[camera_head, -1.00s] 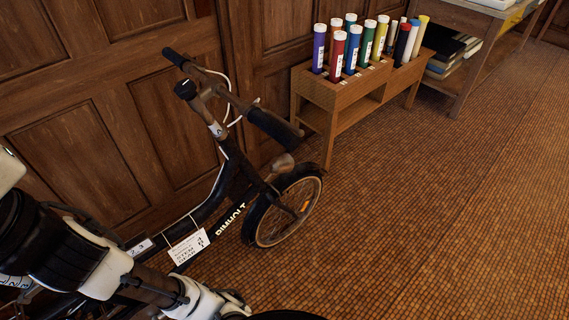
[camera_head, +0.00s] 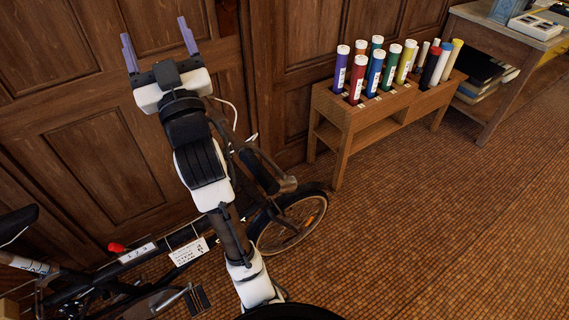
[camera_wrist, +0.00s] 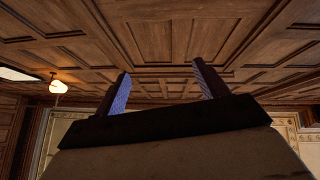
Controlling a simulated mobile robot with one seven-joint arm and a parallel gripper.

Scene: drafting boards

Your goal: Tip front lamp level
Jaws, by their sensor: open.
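My gripper (camera_head: 158,45) is raised at the upper left in the head view, its two purple fingers apart and empty. My arm hides much of the handlebar; one dark grip (camera_head: 260,172) shows.
A wooden rack (camera_head: 345,115) with several coloured tubes stands right of the bicycle. A table (camera_head: 490,30) is behind it. The tiled floor (camera_head: 430,240) at the right is clear. A lit room lamp (camera_wrist: 57,87) shows in the wrist view.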

